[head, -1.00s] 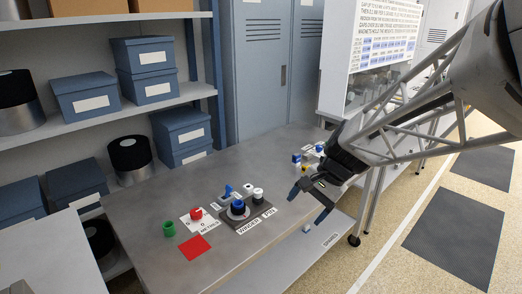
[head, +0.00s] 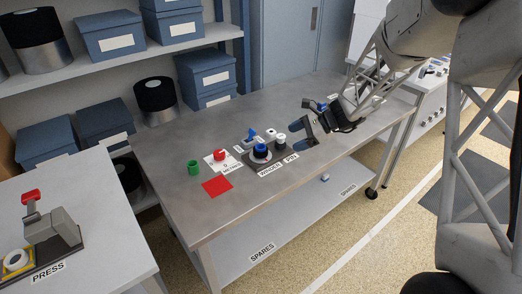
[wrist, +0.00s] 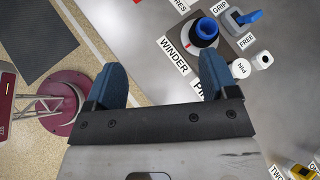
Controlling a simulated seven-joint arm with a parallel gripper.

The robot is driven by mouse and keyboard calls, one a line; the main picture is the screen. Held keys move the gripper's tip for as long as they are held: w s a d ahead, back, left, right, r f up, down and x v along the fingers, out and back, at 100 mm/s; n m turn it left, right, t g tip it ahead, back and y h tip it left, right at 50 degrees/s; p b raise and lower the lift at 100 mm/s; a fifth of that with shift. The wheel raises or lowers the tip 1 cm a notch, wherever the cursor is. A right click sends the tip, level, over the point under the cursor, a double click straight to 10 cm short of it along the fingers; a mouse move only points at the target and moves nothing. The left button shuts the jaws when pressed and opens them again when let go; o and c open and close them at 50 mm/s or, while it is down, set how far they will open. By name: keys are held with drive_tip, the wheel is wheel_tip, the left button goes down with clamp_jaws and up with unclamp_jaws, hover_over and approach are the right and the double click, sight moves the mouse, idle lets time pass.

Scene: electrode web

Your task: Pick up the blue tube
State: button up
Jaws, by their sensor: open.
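The blue tube (head: 260,151) stands upright on the dark base of the winder in the head view, on the grey metal table (head: 190,215). It also shows in the wrist view (wrist: 205,31), beyond the right-hand fingertip, with a dark core inside it. My gripper (head: 303,115) is open and empty above the table, to the right of the tube and apart from it. In the wrist view the two blue fingers (wrist: 162,66) are spread wide with nothing between them.
Beside the tube are a blue lever (head: 251,134) and a white pin (head: 280,139). A red knob (head: 219,155), red square (head: 217,187) and green ring (head: 193,168) lie left. A press (head: 46,227) stands on a separate left table. The table's front is clear.

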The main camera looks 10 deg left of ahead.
sight(260, 147)
drive_tip(key=w+a+f+m+t+y, duration=0.1)
drive_tip(key=w+a+f+m+y, duration=0.1)
drive_tip(key=w+f, duration=0.6)
drive_tip(key=shift+w+a+f+m, duration=0.15)
drive_tip(key=shift+w+a+m, duration=0.1)
drive_tip(key=shift+m, duration=0.65)
drive_tip(key=shift+s, duration=0.1)
drive_tip(key=shift+x, duration=3.4)
drive_tip(key=shift+a, duration=0.15)
drive_tip(key=shift+x, duration=2.45)
drive_tip(key=shift+c, duration=0.3)
drive_tip(key=c, duration=1)
